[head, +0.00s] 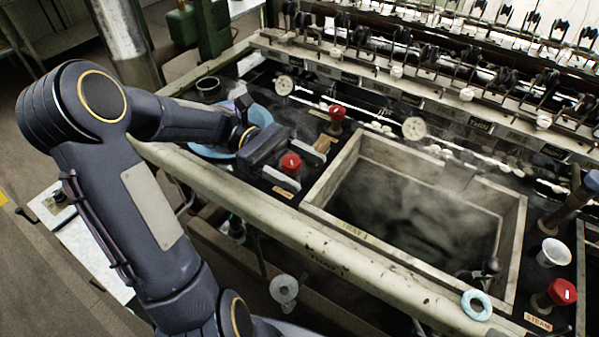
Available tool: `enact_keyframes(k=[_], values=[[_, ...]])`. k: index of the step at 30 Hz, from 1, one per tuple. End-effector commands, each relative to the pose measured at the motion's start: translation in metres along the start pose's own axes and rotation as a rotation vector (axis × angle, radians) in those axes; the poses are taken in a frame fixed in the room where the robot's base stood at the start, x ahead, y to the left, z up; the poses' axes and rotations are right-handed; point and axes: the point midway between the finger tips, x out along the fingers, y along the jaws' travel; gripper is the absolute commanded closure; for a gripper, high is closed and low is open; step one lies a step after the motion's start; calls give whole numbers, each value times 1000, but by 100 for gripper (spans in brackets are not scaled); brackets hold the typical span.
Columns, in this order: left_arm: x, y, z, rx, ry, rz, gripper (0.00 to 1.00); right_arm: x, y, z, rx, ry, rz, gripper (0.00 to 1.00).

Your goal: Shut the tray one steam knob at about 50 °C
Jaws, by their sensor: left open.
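Tray one is the grey basin (318,197) marked TRAY 1, with dark water and steam over it. A red knob (290,161) stands at its left end, with a small label below it that I cannot read. My left gripper (298,160) is open at this knob, with its fingers apart on either side; I cannot tell whether they touch it. Another red knob (563,291), beside a STEAM label (538,321), stands at the basin's right end. No temperature reading is legible. My right gripper is not in view.
A third red knob (337,112) stands behind the gripper. Reeling machinery lines the back.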

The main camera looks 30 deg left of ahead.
Motion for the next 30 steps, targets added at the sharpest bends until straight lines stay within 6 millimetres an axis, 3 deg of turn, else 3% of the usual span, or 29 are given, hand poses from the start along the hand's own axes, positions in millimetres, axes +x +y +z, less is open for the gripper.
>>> enact_keyframes(k=[9, 30], values=[[17, -22, 12, 0, 0, 0, 38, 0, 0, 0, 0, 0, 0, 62], [17, -22, 12, 0, 0, 0, 38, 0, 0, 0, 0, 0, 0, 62]])
